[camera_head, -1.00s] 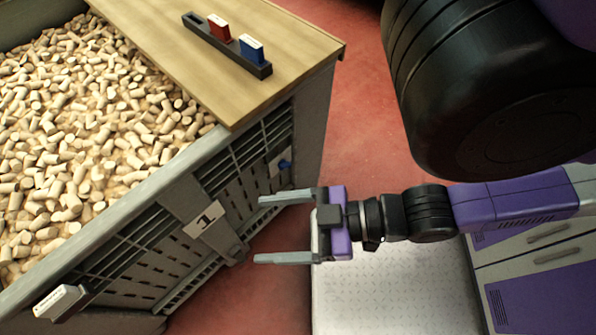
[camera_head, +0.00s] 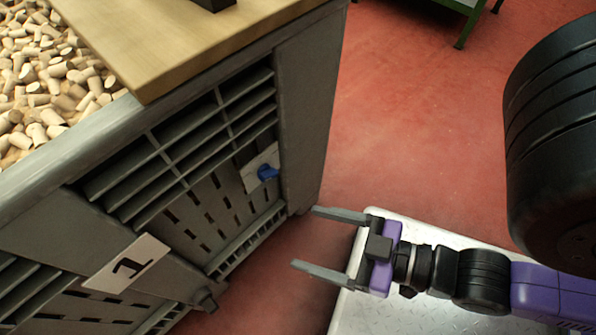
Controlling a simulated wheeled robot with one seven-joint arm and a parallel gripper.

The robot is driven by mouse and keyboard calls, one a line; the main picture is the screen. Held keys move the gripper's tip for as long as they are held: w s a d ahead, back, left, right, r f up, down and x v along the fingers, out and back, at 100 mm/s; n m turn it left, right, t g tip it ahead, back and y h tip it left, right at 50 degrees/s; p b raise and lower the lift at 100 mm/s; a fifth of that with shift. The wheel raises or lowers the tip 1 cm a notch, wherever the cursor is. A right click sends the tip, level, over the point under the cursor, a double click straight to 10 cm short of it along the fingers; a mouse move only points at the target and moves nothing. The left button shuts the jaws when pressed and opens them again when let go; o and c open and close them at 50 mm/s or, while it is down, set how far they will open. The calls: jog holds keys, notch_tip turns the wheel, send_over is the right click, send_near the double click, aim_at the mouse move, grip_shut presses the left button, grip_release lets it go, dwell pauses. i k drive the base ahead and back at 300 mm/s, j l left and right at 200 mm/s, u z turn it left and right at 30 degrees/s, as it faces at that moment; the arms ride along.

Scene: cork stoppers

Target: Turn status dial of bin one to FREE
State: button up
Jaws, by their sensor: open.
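The markings on the plate are too small to read, so I cannot tell the dial's setting. A white label with the number 1 (camera_head: 126,263) is on the same side, to the lower left. My gripper (camera_head: 318,240) is open and empty, its two fingers pointing left towards the bin. It is to the lower right of the dial and apart from it.
The bin holds many cork stoppers (camera_head: 50,85). A wooden board (camera_head: 180,45) lies across its top, with part of a black holder (camera_head: 214,3) at the picture's edge. Red floor (camera_head: 420,130) is clear to the right. A green-legged table (camera_head: 462,25) stands at the back.

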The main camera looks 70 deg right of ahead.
aim_at(266, 173)
jog(key=k+z, duration=0.1)
jog(key=z, duration=0.15)
jog(key=i+l, duration=0.1)
jog(key=l, duration=0.15)
jog(key=j, duration=1.95)
jog(key=k+j, duration=0.15)
jog(key=j, duration=0.2)
jog(key=z, duration=0.05)
